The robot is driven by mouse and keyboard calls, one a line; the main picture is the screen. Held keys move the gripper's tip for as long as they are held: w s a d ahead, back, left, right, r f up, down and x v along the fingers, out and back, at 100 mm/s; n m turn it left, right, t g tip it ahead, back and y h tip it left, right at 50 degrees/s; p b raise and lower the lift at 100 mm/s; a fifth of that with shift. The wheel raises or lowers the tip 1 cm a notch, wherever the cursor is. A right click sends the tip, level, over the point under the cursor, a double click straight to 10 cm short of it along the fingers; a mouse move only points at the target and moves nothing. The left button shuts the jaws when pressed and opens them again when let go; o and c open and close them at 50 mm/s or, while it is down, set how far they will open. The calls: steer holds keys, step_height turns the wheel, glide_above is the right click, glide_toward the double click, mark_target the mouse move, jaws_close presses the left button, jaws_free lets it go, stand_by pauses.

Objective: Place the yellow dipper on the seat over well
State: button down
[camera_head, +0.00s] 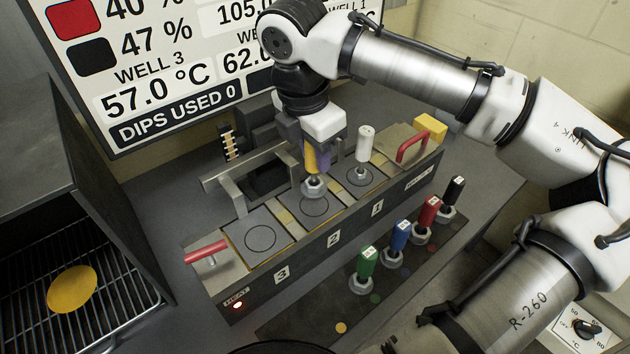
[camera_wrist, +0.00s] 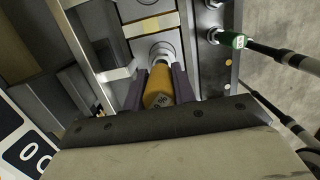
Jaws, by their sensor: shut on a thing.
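My gripper (camera_head: 313,150) is shut on the yellow dipper (camera_head: 318,164), which it holds upright with its metal hex collar (camera_head: 313,187) downward. The collar is at the back part of the round seat marking over well 2 (camera_head: 315,207); I cannot tell whether it touches the plate. In the wrist view, the yellow handle (camera_wrist: 158,92) lies between the two dark fingers, and its collar (camera_wrist: 161,52) shows beyond them. A white dipper (camera_head: 365,140) stands on the seat over well 1. The seat over well 3 (camera_head: 260,238) is bare.
Green (camera_head: 366,262), blue (camera_head: 399,237), red (camera_head: 427,213) and black (camera_head: 456,192) dippers stand in the front rack. A metal rail (camera_head: 240,168) runs behind the wells. Red handles (camera_head: 205,252) are at both bench ends. An oven-like box with a wire rack (camera_head: 40,310) is left.

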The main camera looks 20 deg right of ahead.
mark_target(315, 171)
steer(key=shift+f+b, duration=2.2)
steer(key=shift+f, duration=0.15)
steer(key=c, duration=1.1)
jaws_free()
steer(key=shift+c, duration=0.2)
step_height(315, 171, up, 12)
steer(key=a, duration=0.1)
steer(key=shift+s+a+p, duration=0.3)
steer(key=shift+s, duration=0.05)
